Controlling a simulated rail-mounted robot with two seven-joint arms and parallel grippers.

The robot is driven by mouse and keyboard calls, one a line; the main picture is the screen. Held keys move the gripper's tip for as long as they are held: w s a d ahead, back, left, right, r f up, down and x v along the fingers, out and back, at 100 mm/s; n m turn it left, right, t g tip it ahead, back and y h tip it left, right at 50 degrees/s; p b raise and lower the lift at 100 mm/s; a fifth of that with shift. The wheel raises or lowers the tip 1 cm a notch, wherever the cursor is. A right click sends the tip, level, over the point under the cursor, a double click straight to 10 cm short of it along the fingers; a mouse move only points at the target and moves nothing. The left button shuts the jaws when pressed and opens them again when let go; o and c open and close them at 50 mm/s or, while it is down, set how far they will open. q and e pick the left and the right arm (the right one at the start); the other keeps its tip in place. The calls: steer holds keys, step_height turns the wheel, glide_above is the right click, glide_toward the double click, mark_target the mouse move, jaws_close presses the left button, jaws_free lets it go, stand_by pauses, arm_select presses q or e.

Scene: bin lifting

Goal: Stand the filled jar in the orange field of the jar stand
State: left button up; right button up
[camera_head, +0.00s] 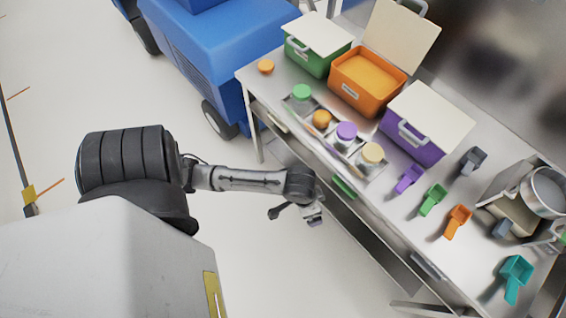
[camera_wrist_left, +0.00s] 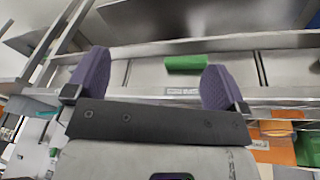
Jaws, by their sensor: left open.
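A metal stand (camera_head: 336,144) with several compartments lies near the table's front edge. It holds small round pieces with green (camera_head: 302,92), orange (camera_head: 321,118), purple (camera_head: 346,131) and pale yellow (camera_head: 373,152) tops. A separate small orange-topped jar (camera_head: 266,66) stands at the table's far left corner. I cannot tell which jar is filled, and no orange field shows clearly. My left gripper (camera_head: 311,214) hangs in front of the table, below its top and apart from the jars. In the left wrist view its purple-grey fingers (camera_wrist_left: 153,80) are wide apart with nothing between them. My right gripper is not in view.
Green (camera_head: 316,62), orange (camera_head: 362,97) and purple (camera_head: 403,139) bins line the back; the orange one is open. Several coloured scoops, including a teal one (camera_head: 515,274), lie to the right. A metal pot (camera_head: 544,190) stands far right. Floor before the table is clear.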

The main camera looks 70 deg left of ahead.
arm_select(q)
steer(key=s+d+r+m+t, duration=0.1)
steer(key=s+d+r, duration=0.1)
steer(key=s, duration=0.7)
steer(key=shift+s+d+r+m+y, duration=0.15)
steer(key=shift+d+r+m+y, duration=0.2)
steer(key=shift+r, duration=0.4)
